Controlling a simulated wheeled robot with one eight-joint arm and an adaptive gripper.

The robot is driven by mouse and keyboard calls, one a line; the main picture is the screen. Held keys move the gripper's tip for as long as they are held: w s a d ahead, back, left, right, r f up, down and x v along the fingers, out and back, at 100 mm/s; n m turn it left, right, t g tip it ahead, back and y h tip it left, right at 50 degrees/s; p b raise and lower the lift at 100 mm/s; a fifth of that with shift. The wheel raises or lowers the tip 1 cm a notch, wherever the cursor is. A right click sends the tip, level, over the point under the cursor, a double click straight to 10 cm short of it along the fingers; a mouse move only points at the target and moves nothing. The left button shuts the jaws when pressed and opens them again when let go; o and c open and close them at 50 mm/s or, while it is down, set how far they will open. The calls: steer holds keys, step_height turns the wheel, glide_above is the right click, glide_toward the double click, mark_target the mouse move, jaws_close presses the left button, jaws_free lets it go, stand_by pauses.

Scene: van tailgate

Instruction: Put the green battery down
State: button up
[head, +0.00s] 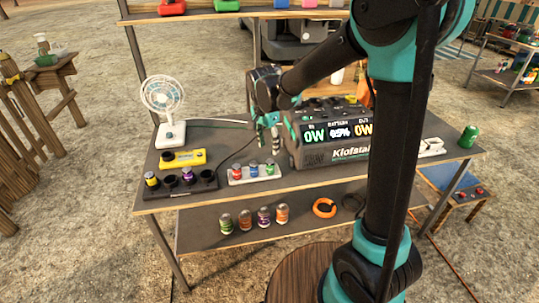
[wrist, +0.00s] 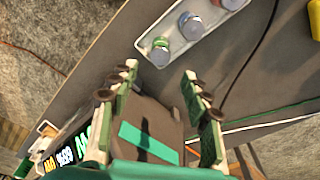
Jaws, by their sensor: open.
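A green battery (head: 269,168) stands upright at the right end of the white tray (head: 240,181), beside a blue and a red one. In the wrist view the green-rimmed battery (wrist: 160,48) stands in the end of the white tray (wrist: 149,63) nearest my gripper. My gripper (head: 268,148) is above the table just behind the tray, pointing down. In the wrist view its fingers (wrist: 160,78) are spread apart with nothing between them. The green battery is outside the fingers and apart from them.
A power station (head: 345,153) stands close right of my gripper. A black charger (head: 180,190), a yellow device (head: 183,158) and a white fan (head: 165,105) are to the left. Several more batteries (head: 264,217) stand on the lower shelf. A green can (head: 468,137) stands at the right.

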steer(key=s+d+n+t, duration=0.1)
steer(key=s+d+n, duration=0.35)
steer(key=d, duration=0.85)
steer(key=s+d+f+n+t, duration=0.1)
steer(key=s+d+f, duration=0.2)
steer(key=s+d, duration=0.2)
steer(key=s+d+f+n+t, duration=0.1)
steer(key=s+d+f+n, duration=0.1)
steer(key=s+d, duration=0.4)
steer(key=s+f, duration=0.1)
steer(key=s, duration=0.2)
steer(key=shift+d+y, duration=0.15)
steer(key=shift+y, duration=0.25)
